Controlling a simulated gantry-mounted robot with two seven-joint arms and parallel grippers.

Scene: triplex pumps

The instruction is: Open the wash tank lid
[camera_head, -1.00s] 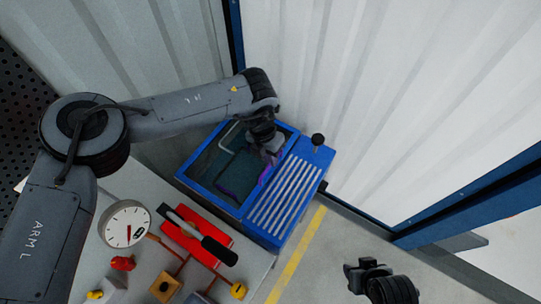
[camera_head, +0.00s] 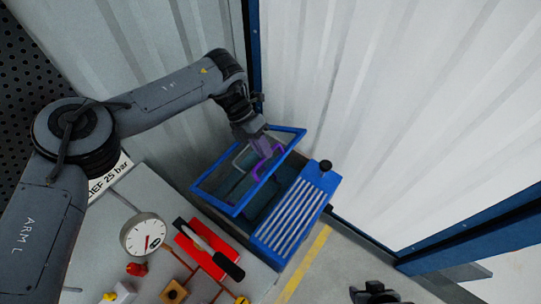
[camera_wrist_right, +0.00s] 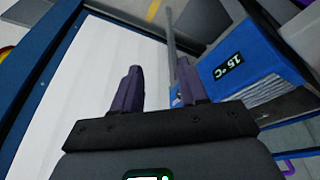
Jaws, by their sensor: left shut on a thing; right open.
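The wash tank (camera_head: 275,248) is a blue box with a ribbed drain top on its right side. It also shows in the right wrist view (camera_wrist_right: 260,55), with a display reading 15 °C. Its lid (camera_head: 222,205) is a blue-framed see-through panel, tilted up off the tank with a dark gap under it. My left gripper (camera_head: 266,152) is shut on the lid's purple handle (camera_head: 256,174); the fingers partly hide the grip. My right gripper (camera_head: 376,291) is low in the head view, apart from the tank. Its fingers are open and empty in the right wrist view (camera_wrist_right: 158,88).
A round gauge (camera_head: 143,234), a red mat (camera_head: 190,236) with a black-handled tool, and small red and yellow valve parts lie on the grey bench left of the tank. A ribbed white wall stands close behind.

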